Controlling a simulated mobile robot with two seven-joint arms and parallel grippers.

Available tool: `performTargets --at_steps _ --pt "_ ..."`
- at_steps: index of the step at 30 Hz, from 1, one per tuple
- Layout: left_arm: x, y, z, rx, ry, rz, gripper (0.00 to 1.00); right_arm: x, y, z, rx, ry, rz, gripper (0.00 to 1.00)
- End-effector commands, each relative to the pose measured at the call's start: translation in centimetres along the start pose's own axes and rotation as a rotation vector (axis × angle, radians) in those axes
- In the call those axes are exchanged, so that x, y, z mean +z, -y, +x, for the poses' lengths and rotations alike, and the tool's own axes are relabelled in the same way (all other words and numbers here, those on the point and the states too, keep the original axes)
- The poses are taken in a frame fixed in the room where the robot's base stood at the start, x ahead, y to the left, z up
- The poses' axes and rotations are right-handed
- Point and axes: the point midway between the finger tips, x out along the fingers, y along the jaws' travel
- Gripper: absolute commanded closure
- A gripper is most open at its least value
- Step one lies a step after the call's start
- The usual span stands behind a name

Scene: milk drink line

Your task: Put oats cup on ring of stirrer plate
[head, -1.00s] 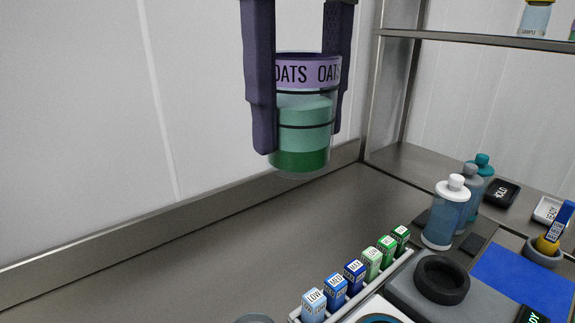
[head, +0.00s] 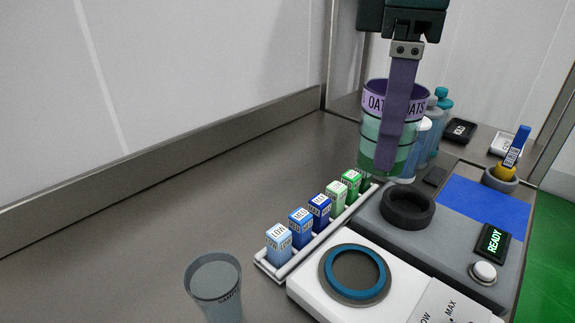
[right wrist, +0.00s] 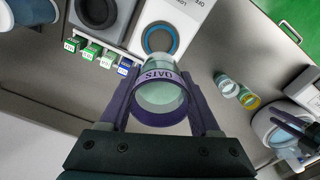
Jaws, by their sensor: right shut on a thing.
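My right gripper (head: 400,130) is shut on the oats cup (head: 372,128), a clear cup with green contents and a lilac OATS band. It holds the cup raised and roughly upright. The cup also shows between the fingers in the right wrist view (right wrist: 160,97). A white unit with a LOW–MAX label, which looks like the stirrer plate (head: 308,287), has a blue-edged ring (head: 328,279) on top. In the head view the cup is behind and right of this ring, apart from it.
A grey unit (head: 445,235) with a black ring (head: 383,208) and a READY display (head: 494,242) stands beside the white unit. A rack (head: 268,268) of small labelled cartons runs along their left. A grey-blue cup (head: 215,290) stands front left. Bottles (head: 441,110) stand behind. The left counter is clear.

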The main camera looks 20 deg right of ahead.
Motion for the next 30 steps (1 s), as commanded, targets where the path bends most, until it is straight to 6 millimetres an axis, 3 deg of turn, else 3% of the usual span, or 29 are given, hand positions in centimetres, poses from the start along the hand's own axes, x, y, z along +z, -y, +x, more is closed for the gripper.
performTargets --at_steps 1,6,12,19,25,30 --pt "0.2 0.0 0.5 0.0 0.0 0.0 0.5 0.1 0.1 1.8 -0.004 0.004 0.001 1.0" --pt "0.3 0.0 1.1 0.0 0.001 0.0 0.5 0.1 0.1 6.8 -0.003 0.004 0.001 1.0" --pt "0.5 -0.1 1.6 0.001 0.0 -0.001 0.5 0.1 0.1 11.6 -0.002 0.003 0.002 1.0" --pt "0.6 -0.2 1.9 0.004 -0.001 -0.006 0.5 0.0 0.1 13.9 -0.001 0.0 0.001 1.0" --pt "0.7 -0.3 2.5 0.006 -0.002 -0.009 0.5 0.0 0.1 17.0 0.0 0.001 0.002 1.0" --pt "0.7 -0.3 2.5 0.006 -0.002 -0.009 0.5 -0.1 0.1 17.5 0.001 -0.001 0.0 1.0"
